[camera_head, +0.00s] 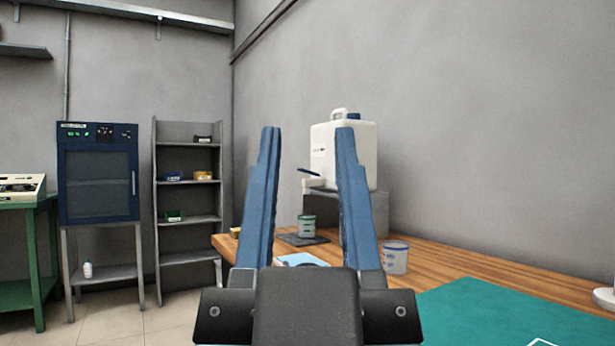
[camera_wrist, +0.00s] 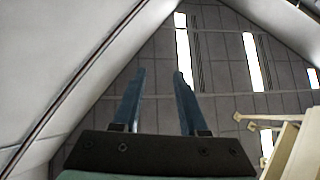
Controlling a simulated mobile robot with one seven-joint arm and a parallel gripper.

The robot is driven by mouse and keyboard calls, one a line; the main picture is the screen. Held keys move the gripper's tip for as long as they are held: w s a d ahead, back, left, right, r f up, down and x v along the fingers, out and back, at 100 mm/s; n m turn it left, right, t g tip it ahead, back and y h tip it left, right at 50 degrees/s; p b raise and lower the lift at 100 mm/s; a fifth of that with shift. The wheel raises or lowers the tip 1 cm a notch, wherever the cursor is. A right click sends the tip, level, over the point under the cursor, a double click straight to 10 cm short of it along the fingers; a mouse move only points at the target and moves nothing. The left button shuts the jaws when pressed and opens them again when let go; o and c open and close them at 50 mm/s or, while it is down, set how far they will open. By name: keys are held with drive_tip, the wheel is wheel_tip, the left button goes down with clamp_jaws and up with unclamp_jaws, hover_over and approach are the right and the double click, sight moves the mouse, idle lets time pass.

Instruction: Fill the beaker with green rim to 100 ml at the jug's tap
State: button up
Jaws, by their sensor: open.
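The beaker with green rim (camera_head: 307,226) stands upright on a dark flat pad (camera_head: 303,240) on the wooden table, seen between my fingers in the head view. The white jug (camera_head: 358,148) stands on a grey block (camera_head: 381,213) behind it, partly hidden by my right finger. Its tap (camera_head: 312,183), with a dark blue lever, sticks out to the left above the beaker. A beaker with blue rim (camera_head: 395,258) stands to the right, nearer me. My gripper (camera_head: 307,130) is open and empty, its blue fingers raised in front of the table. The wrist view shows its fingers (camera_wrist: 160,80) against the ceiling.
The wooden table (camera_head: 470,263) carries a teal mat (camera_head: 500,312) at front right and a light blue sheet (camera_head: 298,259). A white object (camera_head: 605,298) is at the right edge. A blue cabinet (camera_head: 99,175) and a grey shelf (camera_head: 187,190) stand along the back left wall.

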wheel_tip(320, 180, up, 10)
drive_tip(key=p, duration=0.8)
drive_tip(key=shift+f, duration=0.25)
clamp_jaws()
wheel_tip(320, 180, up, 31)
drive_tip(key=p, duration=3.1)
drive_tip(key=shift+r, duration=0.1)
drive_tip(key=shift+w, duration=0.1)
